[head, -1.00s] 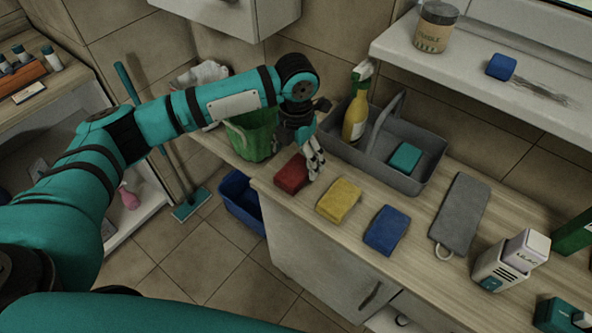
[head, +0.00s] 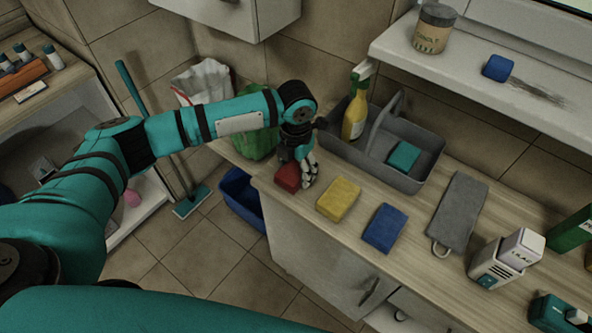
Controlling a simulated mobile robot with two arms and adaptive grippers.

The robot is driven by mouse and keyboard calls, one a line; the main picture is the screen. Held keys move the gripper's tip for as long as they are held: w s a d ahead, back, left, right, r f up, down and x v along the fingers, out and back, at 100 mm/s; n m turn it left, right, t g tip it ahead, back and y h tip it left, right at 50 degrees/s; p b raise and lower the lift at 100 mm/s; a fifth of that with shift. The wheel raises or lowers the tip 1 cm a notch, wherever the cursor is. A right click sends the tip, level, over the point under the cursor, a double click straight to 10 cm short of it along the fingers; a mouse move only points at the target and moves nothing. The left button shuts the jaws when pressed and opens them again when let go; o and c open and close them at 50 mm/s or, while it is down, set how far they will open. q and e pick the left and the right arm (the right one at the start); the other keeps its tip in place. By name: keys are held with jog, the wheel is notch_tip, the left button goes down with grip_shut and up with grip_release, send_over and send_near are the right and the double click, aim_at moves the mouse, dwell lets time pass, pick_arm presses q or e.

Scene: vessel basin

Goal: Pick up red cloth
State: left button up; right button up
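The red cloth (head: 287,178) is a folded block at the left end of the wooden counter, left of the yellow cloth (head: 338,199) and the blue cloth (head: 386,228). My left gripper (head: 309,176) points down at the right side of the red cloth, low over the counter. Its fingers overlap the cloth's right edge in the head view. I cannot tell whether they touch or grip it, or how far they are spread. The red cloth appears to rest on the counter. My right gripper is not in view.
A grey caddy (head: 345,158) with a yellow spray bottle (head: 355,116) and a teal sponge (head: 403,156) stands just behind the gripper. A green bag (head: 257,146) is partly hidden behind my arm. A grey cloth (head: 459,212) lies farther right. A blue bin (head: 240,198) stands below the counter's left end.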

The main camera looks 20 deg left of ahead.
aim_at(296, 169)
pick_arm(q)
jog(key=c, duration=0.4)
jog(key=shift+r, duration=0.2)
jog(key=shift+r, duration=0.25)
notch_tip(296, 169, up, 3)
jog(key=shift+s+f+b, duration=0.15)
jog(key=shift+b, duration=0.45)
jog(key=s+d+r+b, duration=0.1)
jog(key=s+d+b, duration=0.1)
jog(key=s, duration=1.3)
jog(key=shift+s+d+r, duration=0.25)
jog(key=shift+d, duration=0.15)
